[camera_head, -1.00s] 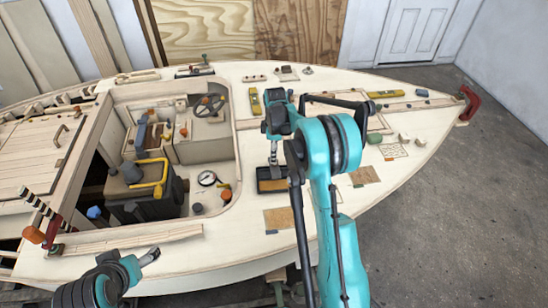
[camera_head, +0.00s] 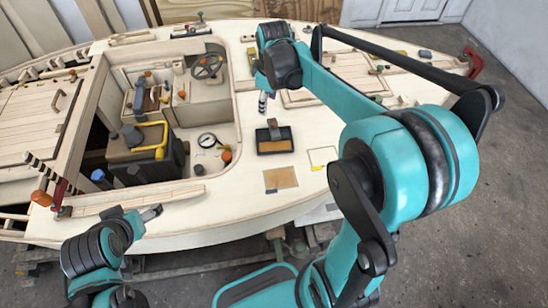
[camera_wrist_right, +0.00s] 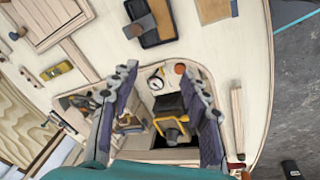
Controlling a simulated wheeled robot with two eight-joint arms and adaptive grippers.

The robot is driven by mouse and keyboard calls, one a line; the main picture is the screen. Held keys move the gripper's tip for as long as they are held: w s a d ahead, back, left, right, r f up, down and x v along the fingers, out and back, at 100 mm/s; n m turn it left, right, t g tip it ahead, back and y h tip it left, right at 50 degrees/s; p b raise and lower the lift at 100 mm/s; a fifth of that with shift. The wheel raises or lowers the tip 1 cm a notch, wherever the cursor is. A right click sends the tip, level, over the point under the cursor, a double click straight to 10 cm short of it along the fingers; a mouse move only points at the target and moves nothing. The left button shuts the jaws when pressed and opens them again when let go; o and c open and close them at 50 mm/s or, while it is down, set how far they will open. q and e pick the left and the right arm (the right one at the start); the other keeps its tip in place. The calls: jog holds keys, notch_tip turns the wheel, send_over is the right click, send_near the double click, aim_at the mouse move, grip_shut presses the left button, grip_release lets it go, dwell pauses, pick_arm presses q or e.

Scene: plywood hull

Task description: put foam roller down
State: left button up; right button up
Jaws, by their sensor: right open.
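My right gripper (camera_head: 263,104) is above the deck, a little left of and apart from the roller. In the right wrist view its two fingers (camera_wrist_right: 158,105) are spread with nothing between them. My left gripper (camera_head: 151,213) hangs at the hull's near edge, far from the tray; its jaws are too small to read.
An open cockpit left of the tray holds a dark box with a yellow handle (camera_head: 152,150), a steering wheel (camera_head: 207,66) and a round gauge (camera_head: 207,140). A brown sheet (camera_head: 281,178) lies in front of the tray. Clear deck lies around the tray.

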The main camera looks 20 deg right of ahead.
jog(key=s+a+m+t, duration=0.2)
jog(key=s+a+m, duration=0.1)
jog(key=s, duration=0.6)
jog(key=s+a+f+m+t, duration=0.1)
jog(key=s+a+m, duration=0.3)
jog(key=s, duration=0.6)
jog(key=shift+s+f+m+t, duration=0.25)
jog(key=shift+m+t, duration=0.25)
jog(key=shift+t, duration=0.3)
